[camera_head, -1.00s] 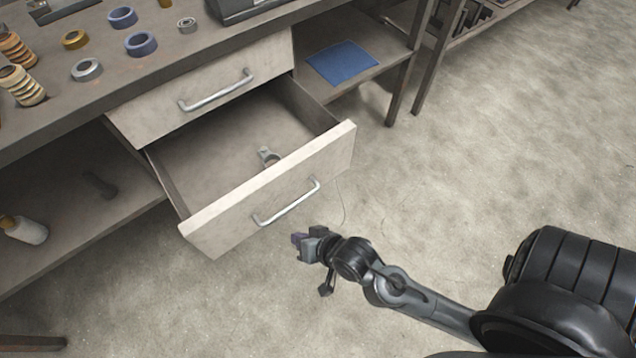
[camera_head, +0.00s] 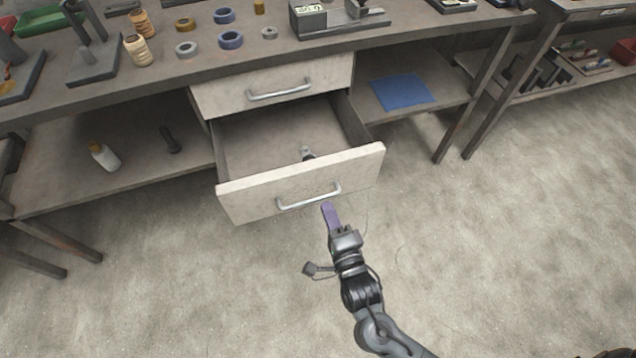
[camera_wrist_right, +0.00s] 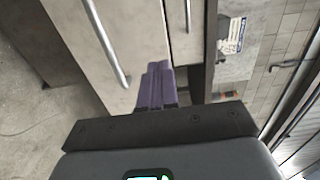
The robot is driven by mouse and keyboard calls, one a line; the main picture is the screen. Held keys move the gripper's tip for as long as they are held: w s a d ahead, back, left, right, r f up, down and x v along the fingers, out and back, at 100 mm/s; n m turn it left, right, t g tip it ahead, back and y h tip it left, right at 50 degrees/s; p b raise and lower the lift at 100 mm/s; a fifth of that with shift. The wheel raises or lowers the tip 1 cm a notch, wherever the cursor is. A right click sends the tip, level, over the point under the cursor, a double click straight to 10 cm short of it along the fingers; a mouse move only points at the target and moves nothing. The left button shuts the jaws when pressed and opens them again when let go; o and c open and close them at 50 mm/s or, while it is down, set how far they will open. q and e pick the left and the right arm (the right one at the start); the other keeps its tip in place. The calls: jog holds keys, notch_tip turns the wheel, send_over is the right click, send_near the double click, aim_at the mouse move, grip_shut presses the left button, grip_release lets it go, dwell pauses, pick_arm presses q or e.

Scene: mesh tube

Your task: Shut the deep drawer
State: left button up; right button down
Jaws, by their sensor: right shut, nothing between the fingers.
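The deep drawer (camera_head: 300,184) is the lower of two drawers under the bench and stands pulled well out. Its front carries a silver bar handle (camera_head: 308,198), and a small metal part (camera_head: 307,152) lies inside. My right gripper (camera_head: 327,207) is shut and empty, its purple fingertips close to the drawer front just below and right of the handle. I cannot tell whether they touch it. In the right wrist view the purple fingers (camera_wrist_right: 157,86) point toward the pale drawer front (camera_wrist_right: 75,40), with its handle (camera_wrist_right: 106,42) to their left. My left gripper is not in view.
The shallow drawer (camera_head: 275,85) above is shut. The bench top (camera_head: 330,45) holds several tape rolls, spools and a grey device. A blue cloth (camera_head: 402,91) lies on the right shelf, and a white bottle (camera_head: 104,157) lies on the left shelf. The floor in front is clear.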

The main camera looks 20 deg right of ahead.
aim_at(313, 172)
jog(key=w+b, duration=0.1)
jog(key=w, duration=0.1)
jog(key=w+b, duration=0.1)
jog(key=w, duration=0.2)
jog(key=w+d+b, duration=0.1)
jog(key=w, duration=0.2)
jog(key=shift+f, duration=0.1)
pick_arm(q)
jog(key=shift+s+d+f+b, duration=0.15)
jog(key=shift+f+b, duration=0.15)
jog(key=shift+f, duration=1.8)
pick_arm(e)
jog(key=shift+w+d, duration=0.1)
jog(key=shift+w, duration=0.5)
